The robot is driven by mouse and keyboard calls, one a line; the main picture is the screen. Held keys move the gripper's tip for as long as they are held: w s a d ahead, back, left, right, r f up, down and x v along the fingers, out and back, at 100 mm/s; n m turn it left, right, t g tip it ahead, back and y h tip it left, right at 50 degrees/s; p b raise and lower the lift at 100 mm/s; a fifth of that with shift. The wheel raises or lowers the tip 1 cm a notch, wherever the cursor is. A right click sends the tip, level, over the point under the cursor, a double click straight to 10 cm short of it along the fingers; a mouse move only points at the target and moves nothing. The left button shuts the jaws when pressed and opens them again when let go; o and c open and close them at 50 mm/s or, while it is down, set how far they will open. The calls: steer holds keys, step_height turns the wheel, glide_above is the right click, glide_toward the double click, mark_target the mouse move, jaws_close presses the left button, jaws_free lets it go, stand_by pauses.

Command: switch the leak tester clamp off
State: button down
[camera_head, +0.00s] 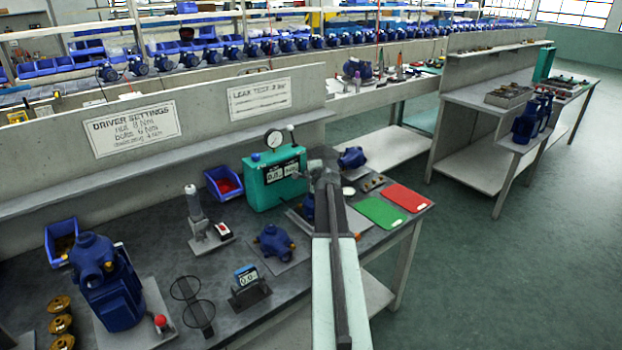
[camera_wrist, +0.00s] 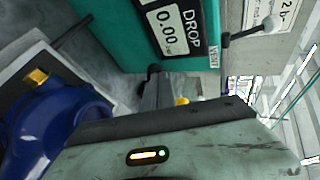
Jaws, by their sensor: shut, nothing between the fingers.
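The leak tester (camera_head: 262,190) is a teal box on the workbench with a round gauge on top and a display on its front. In the wrist view the tester (camera_wrist: 112,40) fills the top, its display reading DROP 0.00 beside a VENT label. A lever with a dark knob (camera_wrist: 225,38) and a pale ball end sticks out beside it; I cannot tell whether this is the clamp. My gripper (camera_head: 314,166) is close to the tester's right front, shut and empty. Its fingers (camera_wrist: 155,92) are near the tester's edge. A blue pump part (camera_wrist: 60,125) with a brass plug lies beside them.
Green (camera_head: 380,212) and red (camera_head: 408,197) mats lie on the bench's right end. A blue part (camera_head: 352,157) sits behind my gripper. A blue bin (camera_head: 224,183) stands left of the tester, and another blue pump part (camera_head: 273,241) lies in front.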

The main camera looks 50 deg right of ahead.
steer(key=shift+w+d, duration=0.65)
steer(key=shift+d, duration=0.35)
steer(key=shift+d, duration=0.1)
steer(key=shift+r, duration=0.1)
steer(key=s+a+r+p, duration=0.2)
steer(key=a+r+p, duration=0.4)
steer(key=a, duration=0.6)
steer(key=shift+a, duration=0.3)
